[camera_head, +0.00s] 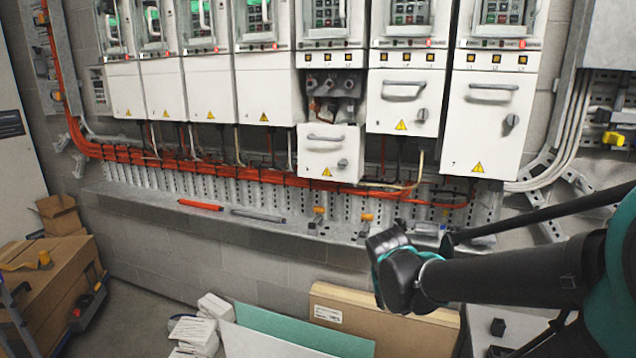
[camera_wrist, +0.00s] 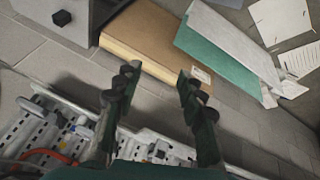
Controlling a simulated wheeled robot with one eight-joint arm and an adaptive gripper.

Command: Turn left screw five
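One drive in the row stands with its lower cover (camera_head: 330,152) dropped below the others, tilted and hanging under an opening. In the opening, dark terminals (camera_head: 330,86) in a row and a bit of reddish wire show. Individual screw heads are too small to tell, and I cannot make out this drive's number. In the wrist view my gripper (camera_wrist: 157,78) has its two dark fingers apart with nothing between them. It points down towards the floor, away from the terminals. In the head view the dark end of my arm is low and right of the cover; the fingers are not clear there.
Orange cables (camera_head: 240,170) run below, above a metal ledge (camera_head: 140,197) holding a red tool (camera_head: 200,205) and a grey tool (camera_head: 258,216). A cardboard box (camera_head: 385,322) and green panel (camera_head: 295,332) are on the floor.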

